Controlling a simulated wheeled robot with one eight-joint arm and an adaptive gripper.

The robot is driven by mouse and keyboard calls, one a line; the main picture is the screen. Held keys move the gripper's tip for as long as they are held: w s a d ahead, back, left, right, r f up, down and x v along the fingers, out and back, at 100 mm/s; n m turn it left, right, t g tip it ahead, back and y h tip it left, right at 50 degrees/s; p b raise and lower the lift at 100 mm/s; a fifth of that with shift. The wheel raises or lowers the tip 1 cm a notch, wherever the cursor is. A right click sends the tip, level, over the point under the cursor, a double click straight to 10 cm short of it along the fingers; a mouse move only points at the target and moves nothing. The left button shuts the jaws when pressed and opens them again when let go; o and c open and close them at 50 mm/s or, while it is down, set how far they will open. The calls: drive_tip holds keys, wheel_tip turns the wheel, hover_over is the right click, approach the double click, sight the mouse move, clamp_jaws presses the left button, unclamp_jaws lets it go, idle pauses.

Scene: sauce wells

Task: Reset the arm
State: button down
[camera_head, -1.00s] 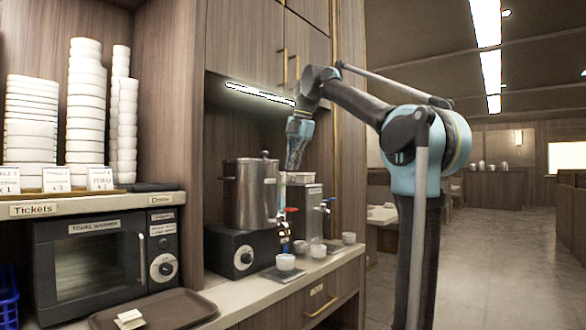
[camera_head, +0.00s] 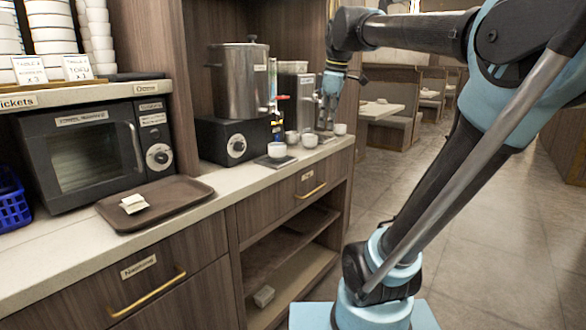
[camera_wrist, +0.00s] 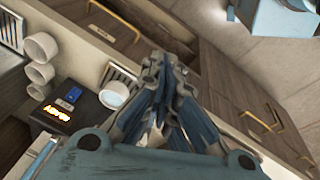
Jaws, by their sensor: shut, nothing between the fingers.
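My gripper (camera_head: 327,112) hangs at the end of my arm near the drink machines, above the counter's right end. It is shut and empty. In the wrist view its fingers (camera_wrist: 162,62) are together, with nothing between them. Several white cups stand on the counter below and beside it; one cup (camera_head: 277,150) is on a dark drip tray, and another cup (camera_head: 340,129) is near the right end. In the wrist view a cup (camera_wrist: 114,95) shows close beside the fingers, but I cannot tell the height between them.
A large steel urn (camera_head: 239,85) and a slimmer dispenser (camera_head: 293,95) stand behind the cups. A brown tray (camera_head: 175,213) with a small pale packet lies in front of the black oven (camera_head: 85,150). Below is an open shelf (camera_head: 285,265). The floor (camera_head: 480,200) to the right is clear.

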drive_tip(key=s+d+f+m, duration=0.3)
drive_tip(key=s+f, duration=0.3)
drive_tip(key=f, duration=0.4)
drive_tip(key=s+d+f+m, duration=0.2)
drive_tip(key=s+f+m, duration=0.4)
drive_tip(key=f, duration=0.5)
drive_tip(key=s+d+f+m+h, duration=0.1)
drive_tip(key=s+d+f+m, duration=0.2)
drive_tip(key=f, duration=0.7)
drive_tip(key=s+m, duration=0.2)
drive_tip(key=s, duration=0.1)
drive_tip(key=shift+d+f, duration=0.15)
drive_tip(key=shift+d, duration=0.2)
